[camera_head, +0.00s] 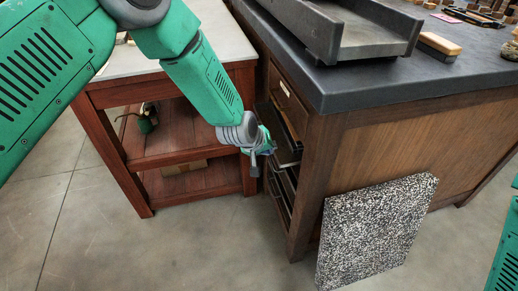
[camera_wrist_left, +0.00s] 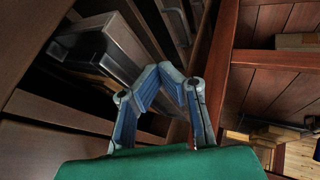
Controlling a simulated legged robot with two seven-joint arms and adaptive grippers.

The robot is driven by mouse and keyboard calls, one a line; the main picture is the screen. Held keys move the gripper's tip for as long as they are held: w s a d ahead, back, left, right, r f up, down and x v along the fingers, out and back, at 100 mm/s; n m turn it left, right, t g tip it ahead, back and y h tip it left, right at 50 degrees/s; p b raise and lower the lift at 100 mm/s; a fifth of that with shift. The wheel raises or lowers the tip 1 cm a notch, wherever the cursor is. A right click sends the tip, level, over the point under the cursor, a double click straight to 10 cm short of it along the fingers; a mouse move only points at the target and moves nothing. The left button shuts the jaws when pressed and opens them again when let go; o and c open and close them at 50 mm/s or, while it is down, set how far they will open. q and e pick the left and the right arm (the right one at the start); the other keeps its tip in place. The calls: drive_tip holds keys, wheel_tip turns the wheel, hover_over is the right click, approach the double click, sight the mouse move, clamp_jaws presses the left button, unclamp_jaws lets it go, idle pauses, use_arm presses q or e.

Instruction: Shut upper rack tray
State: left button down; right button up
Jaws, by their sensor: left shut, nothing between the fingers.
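The dark cabinet (camera_head: 312,150) has a rack of dark trays in its left side. The upper rack tray (camera_head: 284,134) sticks out partway from it, just below a wooden drawer front. My left gripper (camera_head: 264,150) is at the outer end of this tray, shut and empty. In the left wrist view, its two blue-grey fingers (camera_wrist_left: 159,74) meet at the tips, close to a grey tray edge (camera_wrist_left: 112,45). I cannot tell whether they touch it. My right gripper is out of view; only a bit of my green right arm shows at the right edge.
A reddish wooden table with shelves (camera_head: 186,157) stands close on the left, leaving a narrow gap to the cabinet. Lower trays (camera_head: 281,190) sit beneath the upper one. A speckled slab (camera_head: 375,232) leans against the cabinet. A grey metal trough (camera_head: 365,35) lies on the countertop.

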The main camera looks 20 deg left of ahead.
use_arm(q)
drive_tip(key=shift+w+d, duration=0.25)
drive_tip(key=shift+d, duration=0.3)
drive_tip(key=shift+w+d, duration=0.2)
drive_tip(key=shift+d, duration=0.35)
drive_tip(key=shift+w, duration=0.15)
drive_tip(key=shift+w+a, duration=0.1)
drive_tip(key=shift+a, duration=0.1)
drive_tip(key=shift+d, duration=0.3)
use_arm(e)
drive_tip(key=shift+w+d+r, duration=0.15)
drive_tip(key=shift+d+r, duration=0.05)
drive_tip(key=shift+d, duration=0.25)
